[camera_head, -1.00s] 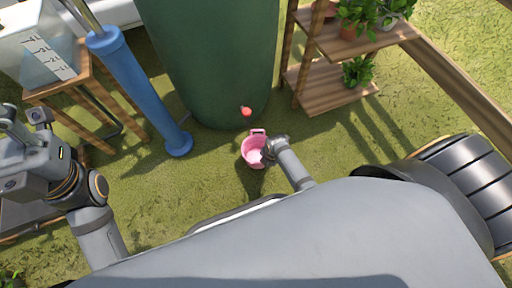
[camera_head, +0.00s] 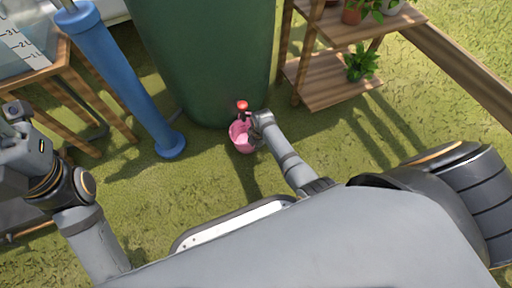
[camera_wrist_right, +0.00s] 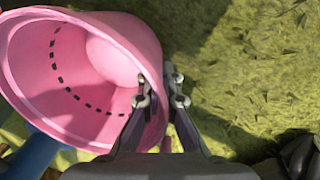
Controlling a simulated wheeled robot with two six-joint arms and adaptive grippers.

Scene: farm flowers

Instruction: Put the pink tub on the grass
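The pink tub (camera_head: 240,138) is below the red tap at the foot of the green tank in the head view. My right gripper (camera_head: 262,118) is at its right side. In the right wrist view the pink tub (camera_wrist_right: 70,75) fills the left side, its open mouth facing the camera, with a row of dark dashes inside. The right gripper's fingers (camera_wrist_right: 161,92) are closed on its wall at the rim, one on each side. The grass (camera_head: 220,185) is below; a gap under the tub is hard to judge. My left gripper (camera_head: 14,112) is at the left edge, its fingertips unclear.
The green tank (camera_head: 205,60) with its red tap (camera_head: 242,105) stands just behind the tub. A blue cylinder (camera_head: 125,85) and a wooden stand (camera_head: 60,75) are to the left. A wooden shelf (camera_head: 335,85) with potted plants is to the right. Open grass lies between.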

